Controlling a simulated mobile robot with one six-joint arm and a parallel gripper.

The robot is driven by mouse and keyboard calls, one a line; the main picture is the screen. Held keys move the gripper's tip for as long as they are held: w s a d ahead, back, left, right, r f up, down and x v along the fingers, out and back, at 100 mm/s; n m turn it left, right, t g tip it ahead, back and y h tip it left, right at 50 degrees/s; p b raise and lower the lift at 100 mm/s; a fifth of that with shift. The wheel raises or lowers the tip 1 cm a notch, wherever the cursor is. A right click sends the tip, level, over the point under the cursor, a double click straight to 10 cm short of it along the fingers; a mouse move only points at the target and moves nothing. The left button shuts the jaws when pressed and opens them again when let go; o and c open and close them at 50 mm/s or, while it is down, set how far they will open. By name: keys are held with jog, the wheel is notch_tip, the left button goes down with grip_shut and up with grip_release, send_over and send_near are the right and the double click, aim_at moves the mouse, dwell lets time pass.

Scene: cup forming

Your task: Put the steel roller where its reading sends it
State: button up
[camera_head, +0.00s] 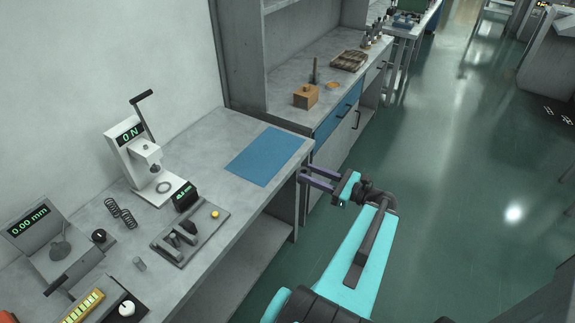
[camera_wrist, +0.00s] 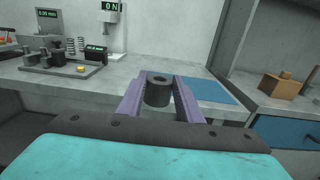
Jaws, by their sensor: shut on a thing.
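My gripper (camera_head: 318,179) is out in front of the bench's right end, and its purple fingers point left toward the bench. In the wrist view my gripper (camera_wrist: 160,84) is shut on a dark grey cylinder (camera_wrist: 158,94) with a round hole in its top. It stands upright between the fingers. I cannot tell for sure that it is the steel roller. In the head view the cylinder is not clearly visible. A small grey cylinder (camera_head: 139,264) stands on the bench at lower left. A gauge (camera_head: 30,221) reads 0.00 mm, and a white press (camera_head: 128,138) reads 0 N.
A blue mat (camera_head: 264,156) lies clear on the bench's right end. A fixture plate (camera_head: 205,236) with a yellow button and small display sits near the front edge. Coil springs (camera_head: 120,212) stand behind it. A wooden block (camera_head: 306,96) is on the far bench. The floor is free.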

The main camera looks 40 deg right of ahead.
jog(key=shift+s+d+f, duration=0.15)
jog(key=shift+s+d, duration=0.15)
jog(key=shift+s, duration=0.3)
jog(key=shift+w+f+b, duration=0.1)
jog(key=shift+w+b, duration=0.05)
jog(key=shift+b, duration=0.15)
jog(key=w+d+b, duration=0.3)
jog(key=w+b, duration=0.3)
jog(key=w, duration=0.1)
jog(key=w+d+f+b, duration=0.1)
jog(key=w+d+b, duration=0.2)
jog(key=w+b, duration=0.4)
jog(key=shift+w+f, duration=0.15)
jog(key=shift+w, duration=0.2)
dwell(0.6)
jog(key=shift+f, duration=1.75)
jog(key=shift+f, duration=0.1)
